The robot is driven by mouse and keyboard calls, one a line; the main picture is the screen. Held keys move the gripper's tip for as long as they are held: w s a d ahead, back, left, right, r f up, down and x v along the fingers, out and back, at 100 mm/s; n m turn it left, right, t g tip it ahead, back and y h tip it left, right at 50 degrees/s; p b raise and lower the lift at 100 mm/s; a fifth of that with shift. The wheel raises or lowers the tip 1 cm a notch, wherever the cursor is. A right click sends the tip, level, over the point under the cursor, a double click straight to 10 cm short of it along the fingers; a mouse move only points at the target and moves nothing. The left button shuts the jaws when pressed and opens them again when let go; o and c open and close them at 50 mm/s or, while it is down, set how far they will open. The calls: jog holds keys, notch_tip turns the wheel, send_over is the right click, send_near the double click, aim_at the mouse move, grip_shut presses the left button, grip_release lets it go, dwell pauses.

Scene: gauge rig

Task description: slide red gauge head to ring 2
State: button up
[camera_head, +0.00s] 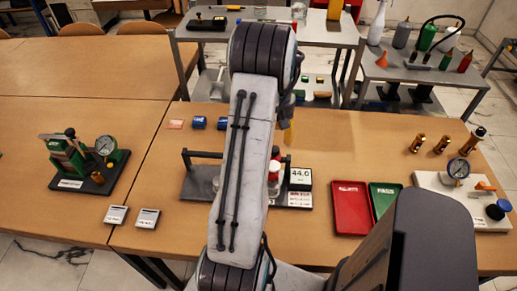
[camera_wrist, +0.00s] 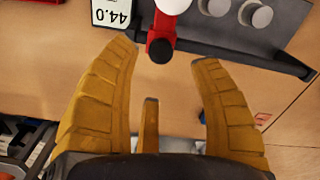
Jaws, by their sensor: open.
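The red gauge head (camera_wrist: 163,28) shows at the top of the wrist view, with a white round top and a black knob toward me. It sits at the dark rail (camera_wrist: 250,57) of the grey rig plate (camera_wrist: 225,32). In the head view the red gauge head (camera_head: 274,168) shows beside my arm, which hides the rig's middle. My gripper (camera_wrist: 168,50) is open and empty, its yellow fingers spread either side of the knob in the picture. I cannot tell whether they touch it. Grey discs (camera_wrist: 262,17) lie on the plate; I cannot tell which ring is 2.
A display reading 44.0 (camera_head: 300,178) stands at the rig's right end. Red (camera_head: 350,212) and green (camera_head: 385,200) trays lie to its right. A green gauge stand (camera_head: 70,155) is at the left. Small blue blocks (camera_head: 198,122) lie behind the rig.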

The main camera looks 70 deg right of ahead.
jog(key=shift+w+r+n, duration=0.1)
jog(key=shift+w+n, duration=0.1)
jog(key=shift+n, duration=0.2)
jog(key=shift+s+d+n, duration=0.1)
jog(key=shift+n, duration=1.2)
jog(key=shift+f+p, duration=0.5)
jog(key=shift+f, duration=3.2)
jog(key=shift+o, duration=0.2)
